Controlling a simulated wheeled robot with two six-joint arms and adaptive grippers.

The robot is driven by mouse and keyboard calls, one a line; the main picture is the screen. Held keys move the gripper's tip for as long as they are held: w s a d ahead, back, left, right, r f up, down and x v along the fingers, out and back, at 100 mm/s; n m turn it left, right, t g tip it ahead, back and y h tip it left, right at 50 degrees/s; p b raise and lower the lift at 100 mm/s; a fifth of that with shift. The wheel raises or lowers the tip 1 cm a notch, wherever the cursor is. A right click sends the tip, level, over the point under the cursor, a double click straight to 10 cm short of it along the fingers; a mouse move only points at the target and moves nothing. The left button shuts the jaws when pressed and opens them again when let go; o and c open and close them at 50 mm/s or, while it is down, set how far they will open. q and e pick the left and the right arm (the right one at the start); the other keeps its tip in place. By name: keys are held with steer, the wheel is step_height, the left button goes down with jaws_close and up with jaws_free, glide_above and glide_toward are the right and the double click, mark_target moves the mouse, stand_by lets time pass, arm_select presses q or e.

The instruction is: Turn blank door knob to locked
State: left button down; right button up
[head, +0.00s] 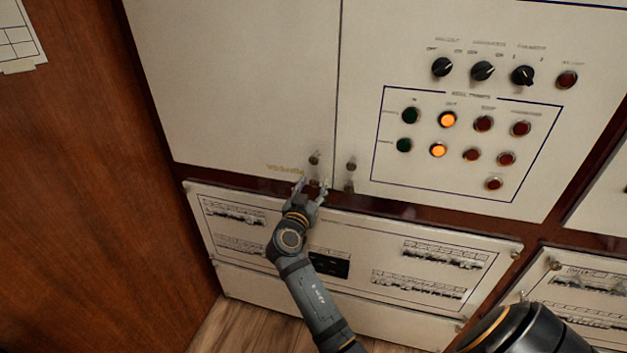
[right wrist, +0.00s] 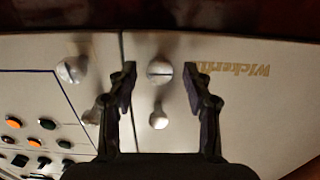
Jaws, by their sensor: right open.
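The blank door (head: 240,80) is the plain cream panel at left in the head view, with yellowish lettering near its lower right corner. It has an upper knob (head: 314,158) and a lower knob (head: 313,183) by its right edge. My right gripper (head: 312,185) is open at the lower knob. In the right wrist view, which is upside down, the round metal lower knob (right wrist: 158,70) with a dark slot line shows between the open fingers (right wrist: 160,77). The upper knob (right wrist: 158,118) is below it there. I cannot tell whether the fingers touch the knob. My left gripper is not in view.
The neighbouring door has its own two knobs (head: 350,164) close to the right, plus lamps and black rotary switches (head: 482,71). A breaker panel (head: 370,235) lies below, behind my forearm. A brown wooden wall (head: 90,180) stands at left.

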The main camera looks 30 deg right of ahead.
steer(key=shift+s+a, duration=0.1)
jaws_close()
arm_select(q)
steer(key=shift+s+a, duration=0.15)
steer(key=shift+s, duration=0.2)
